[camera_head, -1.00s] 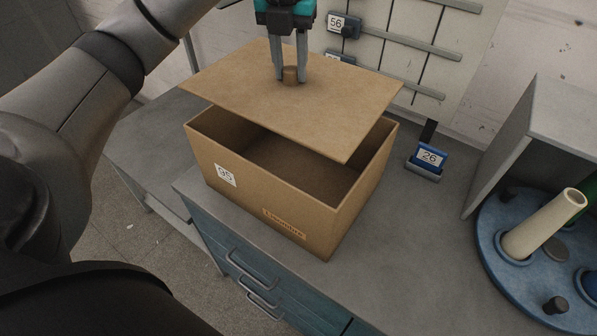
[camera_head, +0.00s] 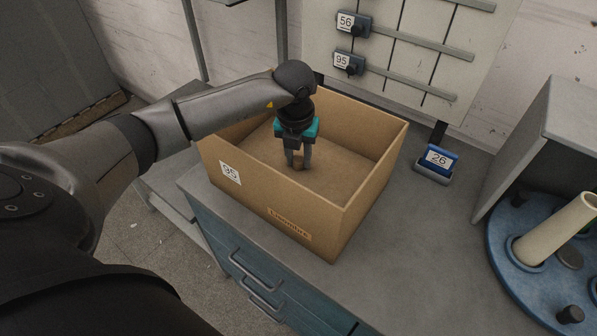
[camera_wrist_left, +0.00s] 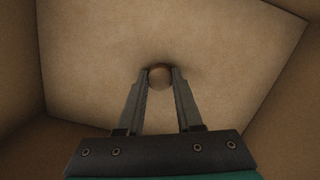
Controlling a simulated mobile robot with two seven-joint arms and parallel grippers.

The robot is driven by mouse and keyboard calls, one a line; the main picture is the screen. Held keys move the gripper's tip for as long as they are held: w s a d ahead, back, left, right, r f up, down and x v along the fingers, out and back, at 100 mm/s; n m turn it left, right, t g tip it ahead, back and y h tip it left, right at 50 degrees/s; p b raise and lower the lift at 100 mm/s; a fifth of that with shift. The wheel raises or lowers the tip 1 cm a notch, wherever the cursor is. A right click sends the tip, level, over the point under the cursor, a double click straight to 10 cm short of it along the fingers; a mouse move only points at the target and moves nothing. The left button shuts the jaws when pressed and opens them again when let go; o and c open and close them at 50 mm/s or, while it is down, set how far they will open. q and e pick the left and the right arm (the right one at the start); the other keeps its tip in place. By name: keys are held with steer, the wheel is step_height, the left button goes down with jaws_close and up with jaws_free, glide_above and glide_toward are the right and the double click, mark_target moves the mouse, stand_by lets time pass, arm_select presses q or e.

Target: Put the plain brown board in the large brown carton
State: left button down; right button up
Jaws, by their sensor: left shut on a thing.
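The large brown carton (camera_head: 320,222) stands open on the grey bench, with a 95 label on its front. The plain brown board (camera_head: 336,183) lies flat inside the carton, below the rim; whether it touches the bottom I cannot tell. My left gripper (camera_head: 299,164) reaches down into the carton and is shut on the board's small round knob. In the left wrist view the knob (camera_wrist_left: 160,76) sits between the fingertips, with the board (camera_wrist_left: 100,60) around it and carton walls at the sides. My right gripper is not in view.
A blue device marked 26 (camera_head: 437,162) stands right of the carton. A rack with blue tags stands behind.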

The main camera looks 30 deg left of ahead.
mark_target(298, 168)
arm_select(q)
step_height(298, 168, down, 5)
steer(key=c, duration=0.6)
jaws_free()
steer(key=shift+o, duration=0.2)
steer(key=shift+r, duration=0.1)
step_height(298, 168, up, 12)
steer(key=s, duration=0.1)
steer(key=shift+s+d+p, duration=0.25)
steer(key=shift+s+p, duration=0.1)
